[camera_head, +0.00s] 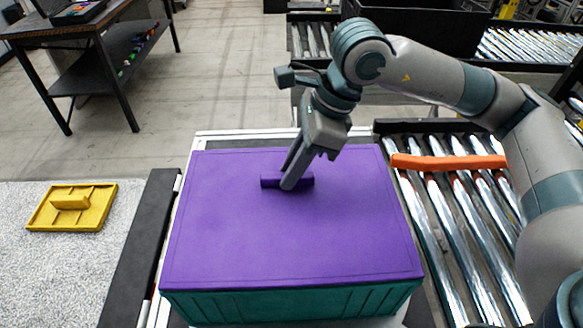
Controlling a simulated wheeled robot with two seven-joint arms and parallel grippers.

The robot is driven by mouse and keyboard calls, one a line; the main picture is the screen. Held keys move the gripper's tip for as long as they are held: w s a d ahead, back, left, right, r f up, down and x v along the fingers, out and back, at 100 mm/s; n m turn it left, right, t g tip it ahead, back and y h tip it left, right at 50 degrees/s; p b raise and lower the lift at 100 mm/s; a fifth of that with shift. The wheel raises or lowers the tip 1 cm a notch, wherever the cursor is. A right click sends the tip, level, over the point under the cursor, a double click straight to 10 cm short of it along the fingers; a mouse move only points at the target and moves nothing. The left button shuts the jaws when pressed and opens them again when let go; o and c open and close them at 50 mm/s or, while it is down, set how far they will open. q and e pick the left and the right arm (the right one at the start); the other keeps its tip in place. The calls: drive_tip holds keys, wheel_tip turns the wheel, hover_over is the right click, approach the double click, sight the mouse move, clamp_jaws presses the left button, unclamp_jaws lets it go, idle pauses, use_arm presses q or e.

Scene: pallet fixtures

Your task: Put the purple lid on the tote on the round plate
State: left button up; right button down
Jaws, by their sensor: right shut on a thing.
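The purple lid (300,235) lies over the top of the teal tote (290,306), covering its opening. I cannot tell whether it is fully seated. The lid has a small purple bar handle (269,181) on top. My right gripper (290,184) comes down from the upper right and is shut on that handle. The tote stands on a pale support, of which only a little shows below the tote (372,323); I cannot tell whether this is the round plate. My left gripper is not in view.
A yellow lid with a handle (72,207) lies on the speckled surface (60,270) at the left. A roller conveyor (462,235) with an orange bar (448,162) is at the right. A dark table (98,50) stands at the back left. Open floor lies behind the tote.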

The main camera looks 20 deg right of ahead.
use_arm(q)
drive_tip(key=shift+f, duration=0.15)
use_arm(e)
drive_tip(key=shift+f, duration=0.15)
drive_tip(key=c, duration=1.6)
unclamp_jaws()
drive_tip(key=shift+d, duration=0.1)
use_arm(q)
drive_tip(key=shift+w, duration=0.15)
